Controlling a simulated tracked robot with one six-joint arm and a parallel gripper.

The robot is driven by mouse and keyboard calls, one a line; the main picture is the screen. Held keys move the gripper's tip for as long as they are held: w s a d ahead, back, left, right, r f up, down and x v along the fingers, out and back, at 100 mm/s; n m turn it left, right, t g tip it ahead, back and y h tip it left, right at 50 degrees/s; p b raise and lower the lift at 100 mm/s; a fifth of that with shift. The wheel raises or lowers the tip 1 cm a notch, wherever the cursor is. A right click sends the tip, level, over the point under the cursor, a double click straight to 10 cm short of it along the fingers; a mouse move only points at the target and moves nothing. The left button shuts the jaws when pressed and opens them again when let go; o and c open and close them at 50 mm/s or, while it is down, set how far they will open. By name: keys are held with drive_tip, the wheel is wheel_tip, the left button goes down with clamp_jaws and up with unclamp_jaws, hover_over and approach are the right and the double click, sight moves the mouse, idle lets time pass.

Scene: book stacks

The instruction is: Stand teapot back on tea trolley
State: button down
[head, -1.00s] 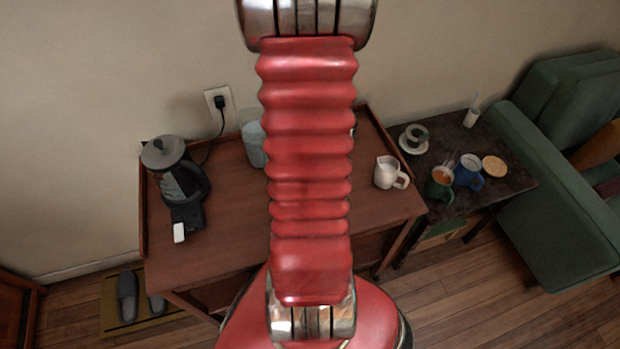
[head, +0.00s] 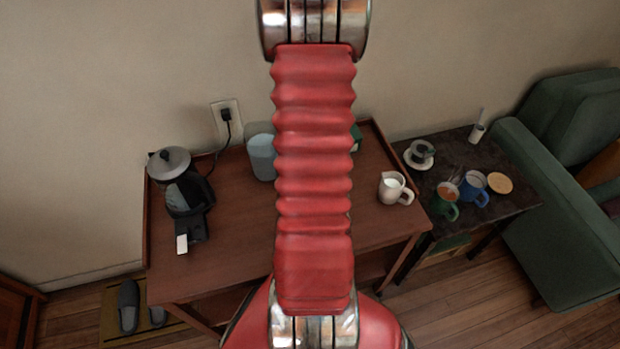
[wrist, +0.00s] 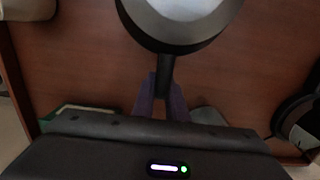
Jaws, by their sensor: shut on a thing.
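The teapot (wrist: 178,22) shows at the top of the wrist view as a round body with a pale grey top and a dark rim, cut off by the frame edge. Its black handle (wrist: 166,70) is between the purple fingers of my gripper (wrist: 163,92), which is shut on it. The brown wooden tea trolley (wrist: 70,60) lies behind the teapot in that view. In the head view the trolley (head: 235,235) stands against the wall. My red arm hides the gripper and the teapot there. I cannot tell the gap between teapot and trolley.
On the trolley are a black kettle (head: 180,185) at left, a blue-grey canister (head: 262,158), a partly hidden green box (head: 356,138) at back and a cream jug (head: 392,188) at right. A dark side table (head: 490,160) with several cups adjoins a green armchair (head: 560,190).

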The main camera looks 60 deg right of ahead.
drive_tip(key=shift+f, duration=0.7)
drive_tip(key=c, duration=1.8)
unclamp_jaws()
drive_tip(key=shift+o, duration=0.2)
wheel_tip(320, 180, up, 12)
drive_tip(key=shift+w+d, duration=0.15)
